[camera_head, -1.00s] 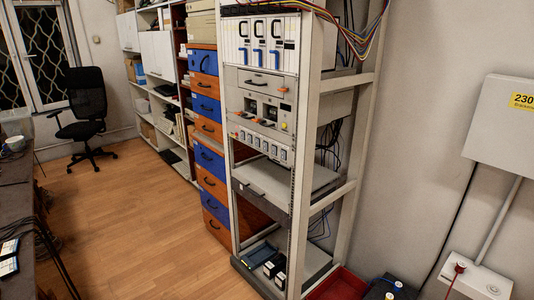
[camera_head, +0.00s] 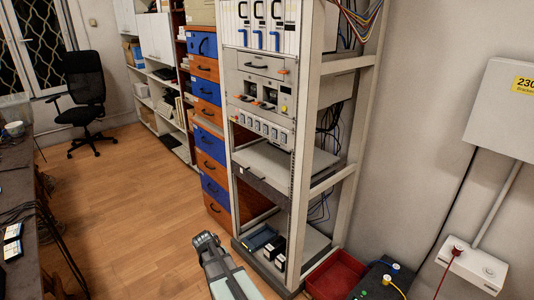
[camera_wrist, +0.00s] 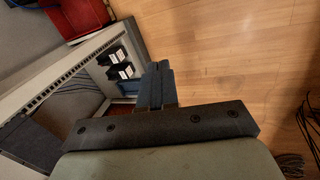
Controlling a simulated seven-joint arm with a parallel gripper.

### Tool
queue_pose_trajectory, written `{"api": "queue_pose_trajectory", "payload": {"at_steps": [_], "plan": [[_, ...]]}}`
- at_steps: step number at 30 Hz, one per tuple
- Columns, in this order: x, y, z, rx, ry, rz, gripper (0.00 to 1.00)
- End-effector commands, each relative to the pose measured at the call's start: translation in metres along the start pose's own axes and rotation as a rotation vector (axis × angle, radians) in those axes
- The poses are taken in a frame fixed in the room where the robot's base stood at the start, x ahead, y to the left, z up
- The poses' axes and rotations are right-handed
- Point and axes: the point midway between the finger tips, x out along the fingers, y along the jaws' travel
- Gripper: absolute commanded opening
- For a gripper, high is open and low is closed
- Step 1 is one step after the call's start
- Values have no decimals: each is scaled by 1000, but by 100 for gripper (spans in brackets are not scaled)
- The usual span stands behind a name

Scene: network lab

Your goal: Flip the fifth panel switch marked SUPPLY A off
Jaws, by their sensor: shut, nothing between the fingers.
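The switch panel (camera_head: 263,126) is a pale strip with a row of several rocker switches on the front of the rack, below a unit with a yellow button. Its labels are too small to read, so I cannot tell which switch is SUPPLY A or how it is set. My gripper (camera_head: 205,240) is low in front of the rack's base, well below the panel and apart from it. In the wrist view my gripper (camera_wrist: 158,70) has its dark fingers together and empty, over the floor beside the rack's base. The switch panel is not in the wrist view.
The open equipment rack (camera_head: 287,200) has a pulled-out shelf (camera_head: 262,180) below the panel. Black boxes (camera_wrist: 120,65) stand in its bottom. A red bin (camera_head: 335,276) lies right of the base. Blue and orange drawers (camera_head: 210,145) stand left. The wooden floor (camera_head: 130,220) is open.

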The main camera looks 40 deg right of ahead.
Motion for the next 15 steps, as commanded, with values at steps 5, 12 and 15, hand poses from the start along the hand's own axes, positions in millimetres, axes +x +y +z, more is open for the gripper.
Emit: {"api": "queue_pose_trajectory", "payload": {"at_steps": [5,12,15], "plan": [[-35,49,-46,4,61,125,0],[-94,123,-98,8,129,340,0],[-125,156,-119,8,153,452,0]]}}
